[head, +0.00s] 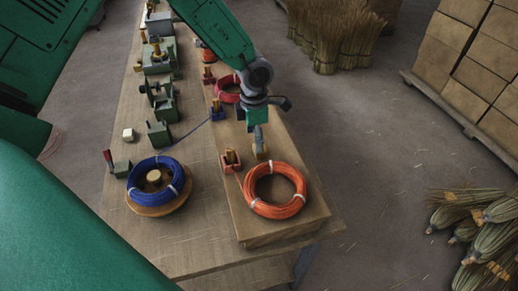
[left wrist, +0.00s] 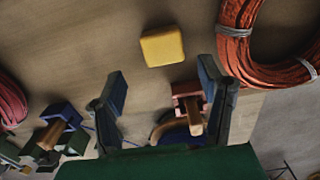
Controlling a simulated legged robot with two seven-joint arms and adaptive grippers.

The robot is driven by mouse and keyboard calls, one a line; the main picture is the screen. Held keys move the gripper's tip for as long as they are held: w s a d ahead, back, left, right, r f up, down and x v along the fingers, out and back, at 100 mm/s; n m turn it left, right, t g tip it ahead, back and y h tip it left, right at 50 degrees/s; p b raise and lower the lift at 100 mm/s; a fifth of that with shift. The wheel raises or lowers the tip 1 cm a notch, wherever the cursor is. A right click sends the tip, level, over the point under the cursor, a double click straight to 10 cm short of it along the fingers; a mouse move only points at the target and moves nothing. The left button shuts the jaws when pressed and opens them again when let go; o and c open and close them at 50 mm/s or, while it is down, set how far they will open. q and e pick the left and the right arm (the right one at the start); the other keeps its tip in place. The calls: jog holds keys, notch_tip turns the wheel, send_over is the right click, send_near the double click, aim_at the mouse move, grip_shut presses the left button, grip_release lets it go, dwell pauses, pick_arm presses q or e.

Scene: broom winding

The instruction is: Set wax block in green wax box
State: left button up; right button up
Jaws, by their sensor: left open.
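A yellow wax block (left wrist: 162,46) lies on a wooden surface in the left wrist view, just beyond my open fingertips. In the head view the wax block (head: 262,153) shows partly under my left gripper (head: 259,137), beside the orange coil. My left gripper (left wrist: 160,88) is open, its fingers apart with nothing between them, and points down at the board. Several green fixtures stand on the left of the bench; a green box-like one (head: 159,135) may be the wax box, but I cannot tell. My right gripper is not in view.
An orange coil (head: 250,188) lies on the raised board, with a red clamp (head: 230,160) close by. A blue coil (head: 143,184) sits on a round wooden base at the left. A small pale block (head: 128,135) lies near the bench's left edge.

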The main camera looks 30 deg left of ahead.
pick_arm(q)
notch_tip(320, 180, down, 3)
jog(key=shift+s+d+r, duration=0.1)
jog(key=shift+d+f, duration=0.1)
jog(key=shift+f, duration=0.25)
jog(key=shift+d+f, duration=0.1)
jog(key=shift+d, duration=0.15)
jog(key=c, duration=1.1)
jog(key=shift+a, duration=0.25)
jog(key=shift+c, duration=0.8)
